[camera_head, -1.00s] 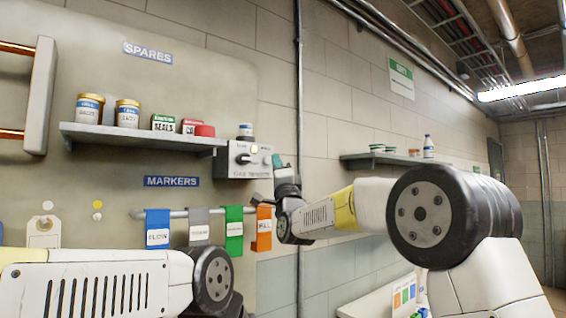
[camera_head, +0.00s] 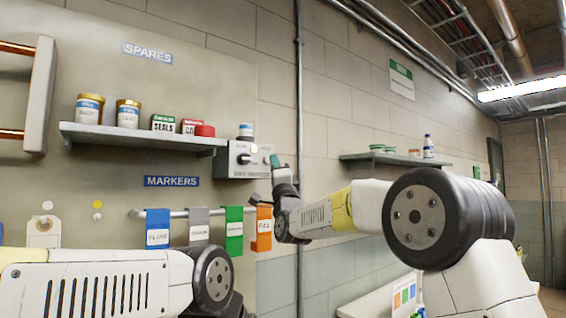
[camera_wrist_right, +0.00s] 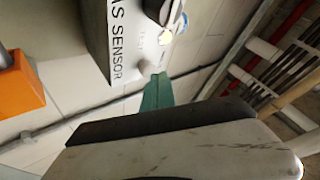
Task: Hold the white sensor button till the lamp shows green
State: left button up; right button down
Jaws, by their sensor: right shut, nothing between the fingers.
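The grey sensor box (camera_head: 237,171) is on the wall panel at the right end of the shelf. It has a dark knob (camera_head: 243,159) and a small round lamp (camera_head: 254,149), which looks pale yellowish, not green. My right gripper (camera_head: 274,160) is shut and empty, its teal fingertips at the right side of the box front. In the right wrist view the fingertips (camera_wrist_right: 158,78) point at the box face below the lamp (camera_wrist_right: 165,38). My left gripper is out of view.
A shelf (camera_head: 140,138) with jars and small boxes is left of the sensor box. Below it a rail (camera_head: 180,213) carries coloured tags, the orange tag (camera_head: 263,230) close to my right wrist. A vertical pipe (camera_head: 299,100) runs behind my right wrist.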

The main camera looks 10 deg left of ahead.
jog(key=shift+w+a, duration=0.3)
jog(key=shift+a, duration=0.1)
dwell(1.9)
jog(key=shift+d, duration=0.1)
jog(key=shift+s+d, duration=0.55)
jog(key=shift+d, duration=0.1)
jog(key=s+d, duration=0.1)
jog(key=d, duration=0.1)
jog(key=s+d, duration=0.2)
dwell(0.5)
dwell(0.3)
